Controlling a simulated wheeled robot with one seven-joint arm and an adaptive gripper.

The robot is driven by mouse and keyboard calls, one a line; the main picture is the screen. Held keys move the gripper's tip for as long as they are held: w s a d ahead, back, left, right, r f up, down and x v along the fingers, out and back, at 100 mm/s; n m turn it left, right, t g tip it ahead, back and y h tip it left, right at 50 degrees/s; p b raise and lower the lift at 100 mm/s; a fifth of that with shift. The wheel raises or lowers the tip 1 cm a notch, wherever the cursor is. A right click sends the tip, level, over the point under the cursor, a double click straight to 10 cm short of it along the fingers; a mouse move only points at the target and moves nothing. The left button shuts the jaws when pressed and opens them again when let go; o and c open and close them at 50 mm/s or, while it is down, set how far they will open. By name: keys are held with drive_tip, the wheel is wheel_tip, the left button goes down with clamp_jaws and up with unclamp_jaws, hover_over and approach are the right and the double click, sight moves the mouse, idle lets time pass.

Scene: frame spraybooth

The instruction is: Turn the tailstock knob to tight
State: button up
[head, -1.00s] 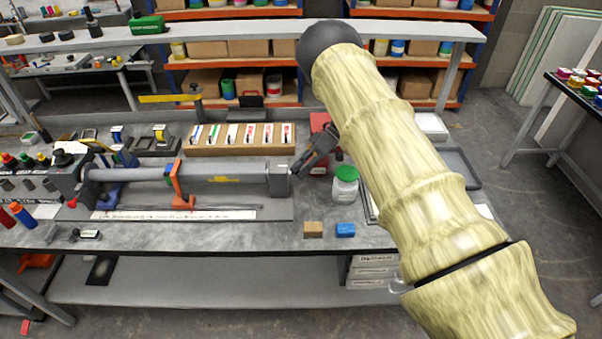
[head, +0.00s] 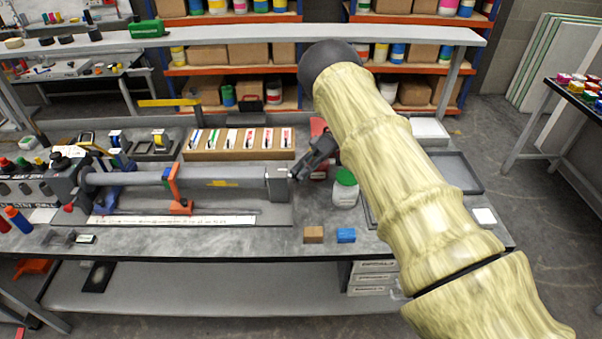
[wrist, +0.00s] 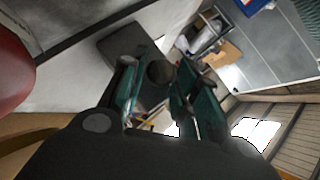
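The tailstock (head: 279,184) is a grey block at the right end of the long grey tube on the bench. My gripper (head: 293,173) is at its right end, reaching in from the right. In the wrist view, a dark round knob (wrist: 160,72) shows between my two green-padded fingers (wrist: 157,90), with the dark tailstock block (wrist: 130,55) behind it. The fingers stand apart on either side of the knob. I cannot tell whether they touch it. The knob's marking is not readable, and in the head view my gripper hides it.
A white jar with a green lid (head: 345,188) stands close to the right of my gripper. A red object (head: 318,128) is behind it. A wooden rack (head: 238,141) lies behind the tube.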

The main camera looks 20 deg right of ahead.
drive_tip(key=shift+o, duration=1)
drive_tip(key=shift+f, duration=0.1)
wheel_tip(320, 180, up, 10)
